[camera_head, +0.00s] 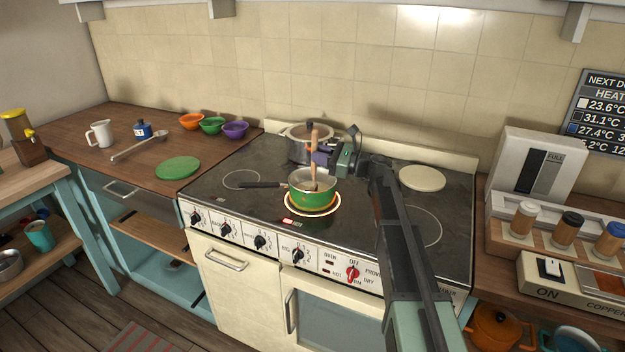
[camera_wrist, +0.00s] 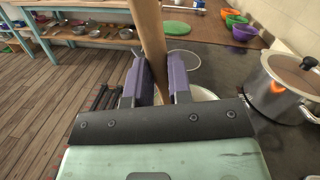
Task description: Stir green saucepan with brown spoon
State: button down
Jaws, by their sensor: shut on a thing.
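The green saucepan (camera_head: 312,198) stands on a glowing front burner of the stove, its dark handle (camera_head: 262,185) pointing left. In the wrist view only a pale part of its rim (camera_wrist: 205,95) shows behind my gripper. The brown spoon (camera_head: 314,148) stands nearly upright with its lower end inside the saucepan; its tip is hidden in the pan. My gripper (camera_head: 322,158) is just above the saucepan and shut on the spoon's handle. In the wrist view the spoon (camera_wrist: 151,40) rises between the two purple fingers (camera_wrist: 158,80).
A large steel pot (camera_head: 297,143) stands behind the saucepan, close to my gripper. A white round lid or plate (camera_head: 422,178) lies at the right rear of the stove. The left counter holds a green disc (camera_head: 178,168), a ladle (camera_head: 138,148), a white jug (camera_head: 100,133) and small bowls (camera_head: 212,125).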

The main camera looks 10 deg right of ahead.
notch_tip(320, 180, up, 11)
jog(key=w+p, duration=0.2)
jog(key=p, duration=0.9)
jog(key=shift+w, duration=0.3)
dwell(0.9)
